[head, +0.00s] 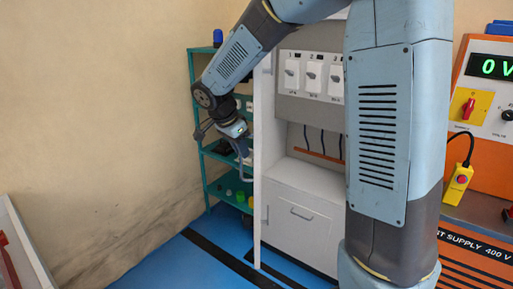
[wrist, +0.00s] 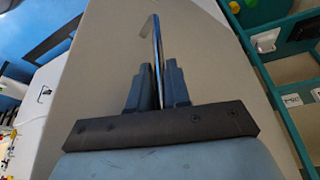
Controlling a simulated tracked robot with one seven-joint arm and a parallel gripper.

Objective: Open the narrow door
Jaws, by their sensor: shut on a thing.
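The narrow door appears to be the tall pale panel (head: 264,130) at the left of the grey cabinet in the head view, seen nearly edge-on. In the wrist view a broad pale panel surface (wrist: 95,65) fills the middle. My gripper (head: 243,174) is at the left side of this panel. In the wrist view my gripper (wrist: 158,85) has its two dark fingers on either side of a thin shiny metal bar handle (wrist: 157,42), shut on it. The handle's lower part is hidden between the fingers.
A green shelf rack (head: 215,185) with small items stands close behind my gripper. The cabinet's switch panel (head: 312,78) and lower drawer front (head: 300,225) show right of the panel. An orange test supply (head: 475,215) stands at far right. Blue floor (head: 190,265) is clear at front left.

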